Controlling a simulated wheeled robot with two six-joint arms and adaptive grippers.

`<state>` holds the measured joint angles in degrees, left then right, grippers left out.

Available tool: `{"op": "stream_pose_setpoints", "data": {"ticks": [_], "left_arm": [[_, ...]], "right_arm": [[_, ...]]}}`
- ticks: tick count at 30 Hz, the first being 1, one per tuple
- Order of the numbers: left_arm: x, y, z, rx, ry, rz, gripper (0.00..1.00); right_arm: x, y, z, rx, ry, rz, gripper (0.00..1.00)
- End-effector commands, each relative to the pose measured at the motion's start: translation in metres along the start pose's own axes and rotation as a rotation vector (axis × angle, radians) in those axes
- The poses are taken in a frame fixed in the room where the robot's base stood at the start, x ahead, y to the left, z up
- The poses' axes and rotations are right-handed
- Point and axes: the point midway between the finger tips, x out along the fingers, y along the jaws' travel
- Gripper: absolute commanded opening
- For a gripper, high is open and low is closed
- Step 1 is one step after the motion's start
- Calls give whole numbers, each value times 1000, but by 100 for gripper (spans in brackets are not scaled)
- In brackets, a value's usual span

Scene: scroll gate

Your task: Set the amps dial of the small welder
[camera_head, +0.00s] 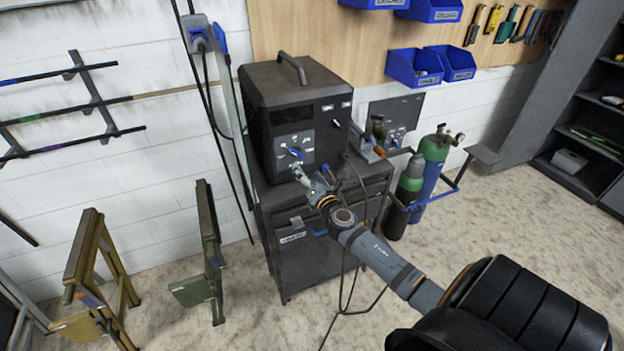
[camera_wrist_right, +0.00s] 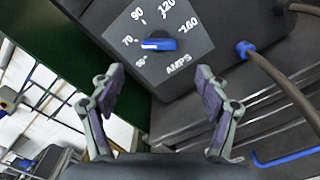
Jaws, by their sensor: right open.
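The welder (camera_head: 297,88) is a dark box with a top handle, standing on a dark cabinet. Its amps dial (camera_head: 296,152) has a blue knob on the front panel. In the right wrist view the amps dial (camera_wrist_right: 158,44) shows a blue knob with a white mark at its left end, between 50 and 70. My right gripper (camera_head: 305,176) is just below and in front of the dial. In the right wrist view my right gripper (camera_wrist_right: 160,88) is open, its fingers spread below the knob and not touching it. My left gripper is out of view.
A cable with a blue plug (camera_wrist_right: 244,47) leaves the welder right of the dial. Gas cylinders (camera_head: 429,165) stand right of the cabinet (camera_head: 300,255). Folding trestles (camera_head: 88,265) stand at the left. Floor in front of the cabinet is mostly free.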

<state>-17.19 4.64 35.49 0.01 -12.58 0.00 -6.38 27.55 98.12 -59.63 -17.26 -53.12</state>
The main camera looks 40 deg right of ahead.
Motion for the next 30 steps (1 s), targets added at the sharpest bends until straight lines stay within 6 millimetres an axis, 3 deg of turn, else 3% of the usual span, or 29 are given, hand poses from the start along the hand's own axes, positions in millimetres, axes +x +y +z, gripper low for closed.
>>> {"op": "stream_pose_setpoints", "data": {"ticks": [3,9,25,28,30], "left_arm": [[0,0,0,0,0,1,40],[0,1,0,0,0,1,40],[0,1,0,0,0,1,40],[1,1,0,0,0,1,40],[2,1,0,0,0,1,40]], "right_arm": [[-25,0,-1,-3,3,2,75],[-44,0,0,-1,0,0,75],[-44,-1,0,2,0,-1,75],[-45,-17,-11,41,18,-35,75],[-48,-47,-32,121,50,-102,75]]}}
